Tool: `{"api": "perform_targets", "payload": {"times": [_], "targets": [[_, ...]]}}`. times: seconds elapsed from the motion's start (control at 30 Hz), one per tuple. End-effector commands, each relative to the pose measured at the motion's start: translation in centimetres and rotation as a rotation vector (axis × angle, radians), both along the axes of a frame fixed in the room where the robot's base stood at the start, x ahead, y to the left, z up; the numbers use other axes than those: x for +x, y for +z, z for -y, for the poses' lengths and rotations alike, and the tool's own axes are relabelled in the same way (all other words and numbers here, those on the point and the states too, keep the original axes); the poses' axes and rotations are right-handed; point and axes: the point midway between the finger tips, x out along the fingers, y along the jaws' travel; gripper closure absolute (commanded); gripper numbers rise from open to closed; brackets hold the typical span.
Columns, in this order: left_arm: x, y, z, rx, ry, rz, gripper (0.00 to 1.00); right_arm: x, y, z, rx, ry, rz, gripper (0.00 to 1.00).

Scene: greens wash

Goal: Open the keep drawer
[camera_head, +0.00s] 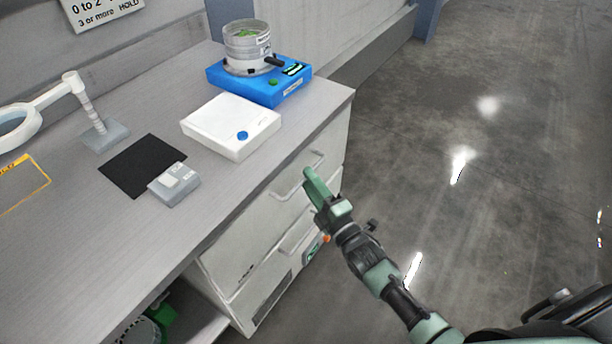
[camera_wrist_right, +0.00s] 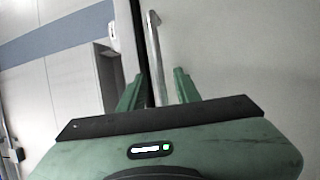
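The drawer unit under the bench has a pale upper drawer front (camera_head: 262,212) and a lower drawer front (camera_head: 262,268). Both look shut. I cannot tell from the labels which is the keep drawer. The upper bar handle (camera_head: 284,196) is just left of my right gripper (camera_head: 309,178); the lower handle (camera_head: 290,246) sits below it. In the right wrist view a bar handle (camera_wrist_right: 152,45) runs between the spread fingers of my right gripper (camera_wrist_right: 158,84). The fingers stand apart and do not visibly clamp it. My left gripper is not in view.
On the bench stand a white box (camera_head: 230,125) with a blue button, a blue scale (camera_head: 230,85) bearing a metal pot (camera_head: 246,52), a black mat (camera_head: 130,170), a small grey device (camera_head: 174,190) and a magnifier lamp (camera_head: 88,105). The floor (camera_head: 480,120) at right is clear.

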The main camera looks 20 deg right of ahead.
Motion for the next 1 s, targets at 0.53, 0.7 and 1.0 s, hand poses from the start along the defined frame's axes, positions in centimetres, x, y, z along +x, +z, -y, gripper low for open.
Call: {"api": "perform_targets", "payload": {"times": [0.53, 0.7, 1.0], "targets": [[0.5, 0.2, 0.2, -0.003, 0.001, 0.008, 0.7, 1.9, 0.2, -0.5, 0.002, 0.0, -0.004, 0.84], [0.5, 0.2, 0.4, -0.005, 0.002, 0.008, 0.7, 1.9, 0.2, -0.5, 0.002, 0.0, -0.004, 1.0], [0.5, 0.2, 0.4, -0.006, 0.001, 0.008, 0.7, 1.8, 0.2, -0.5, 0.002, 0.0, -0.005, 1.0]]}}
